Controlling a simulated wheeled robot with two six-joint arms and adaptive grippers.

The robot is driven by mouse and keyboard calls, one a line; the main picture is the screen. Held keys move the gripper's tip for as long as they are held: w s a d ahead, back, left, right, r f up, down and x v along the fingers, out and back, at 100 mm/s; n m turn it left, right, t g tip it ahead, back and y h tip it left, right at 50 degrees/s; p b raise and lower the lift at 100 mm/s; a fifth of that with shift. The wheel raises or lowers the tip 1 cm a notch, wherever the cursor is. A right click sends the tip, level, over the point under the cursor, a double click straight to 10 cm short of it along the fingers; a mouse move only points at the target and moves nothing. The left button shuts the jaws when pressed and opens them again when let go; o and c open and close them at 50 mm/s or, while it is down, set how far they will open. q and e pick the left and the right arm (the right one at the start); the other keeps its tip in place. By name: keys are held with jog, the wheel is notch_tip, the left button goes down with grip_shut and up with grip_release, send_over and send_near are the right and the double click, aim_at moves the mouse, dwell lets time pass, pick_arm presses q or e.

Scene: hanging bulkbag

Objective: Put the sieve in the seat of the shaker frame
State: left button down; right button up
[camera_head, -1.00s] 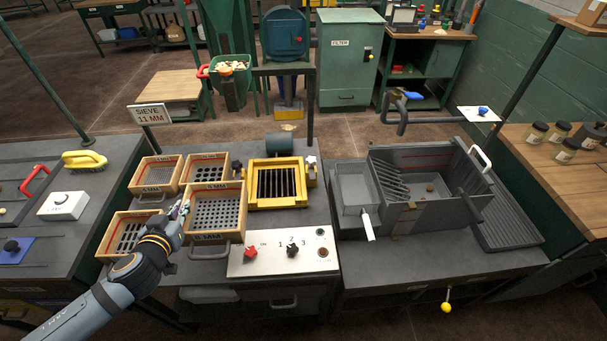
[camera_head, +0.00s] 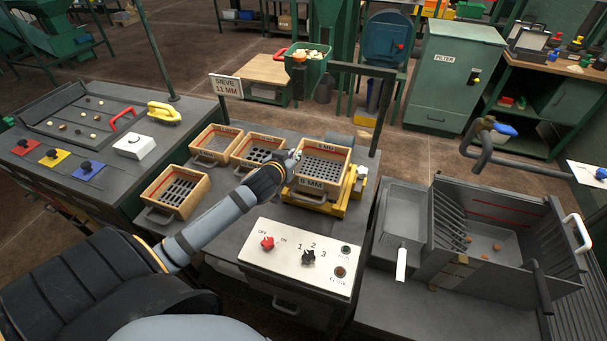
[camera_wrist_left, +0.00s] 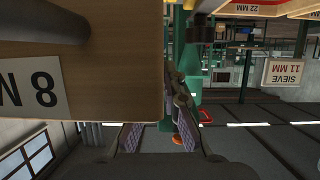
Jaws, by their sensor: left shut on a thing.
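A wooden sieve marked 8 MM (camera_head: 318,165), with a grid of round holes, is over the yellow shaker frame (camera_head: 355,190) in the head view. The sieve hides most of the frame and its seat, and I cannot tell whether it rests in the seat or is held just above. My left gripper (camera_head: 292,160) is shut on the sieve's left wall. The left wrist view shows the sieve's wall and 8 M label (camera_wrist_left: 35,88) close up, beside my gripper fingers (camera_wrist_left: 165,110). A sign (camera_head: 228,86) reads SIEVE 11 MM. My right gripper is out of view.
Three other sieves stand left on the bench: a rear one (camera_head: 216,144), a round-holed one (camera_head: 260,150) and a slotted one (camera_head: 175,190). A white control panel (camera_head: 300,258) lies in front of the frame. A dark post (camera_head: 378,110) rises behind it. A grey trough (camera_head: 400,225) stands right.

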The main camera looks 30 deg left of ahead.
aim_at(299, 167)
pick_arm(q)
jog(key=w+f, duration=0.2)
jog(key=w+a+f, duration=0.1)
jog(key=w+f, duration=0.1)
jog(key=f, duration=0.4)
jog(key=shift+w+f+p, duration=0.2)
jog(key=shift+p, duration=0.1)
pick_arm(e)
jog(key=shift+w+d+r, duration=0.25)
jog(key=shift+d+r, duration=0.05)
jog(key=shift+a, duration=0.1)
pick_arm(q)
jog(key=shift+f, duration=0.2)
jog(key=c, duration=1.8)
grip_release()
jog(key=shift+o, duration=0.2)
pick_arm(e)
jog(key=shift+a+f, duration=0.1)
pick_arm(q)
jog(key=shift+s, duration=0.1)
